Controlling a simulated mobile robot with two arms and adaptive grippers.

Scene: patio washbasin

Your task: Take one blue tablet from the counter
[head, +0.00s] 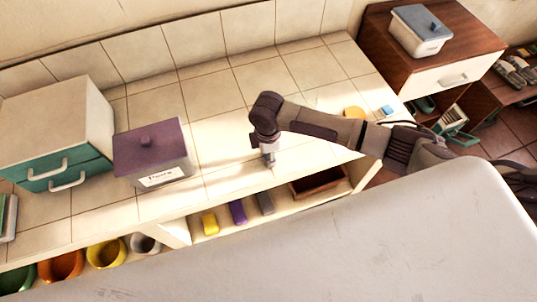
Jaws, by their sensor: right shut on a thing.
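My right gripper (269,160) points down over the tiled counter (215,95), right of the purple-lidded box. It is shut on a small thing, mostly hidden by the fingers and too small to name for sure. A small blue and white item (387,111), which may be blue tablets, lies on the counter's right end, beyond my right forearm. My left gripper is not in view.
The purple-lidded box (153,155) and a cabinet with green drawers (60,170) stand left. A yellow round item (354,112) lies near the forearm. Yellow (210,223), purple (237,212) and grey (265,203) blocks lie on the shelf below. A blue-lidded box (420,32) stands on the brown cabinet.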

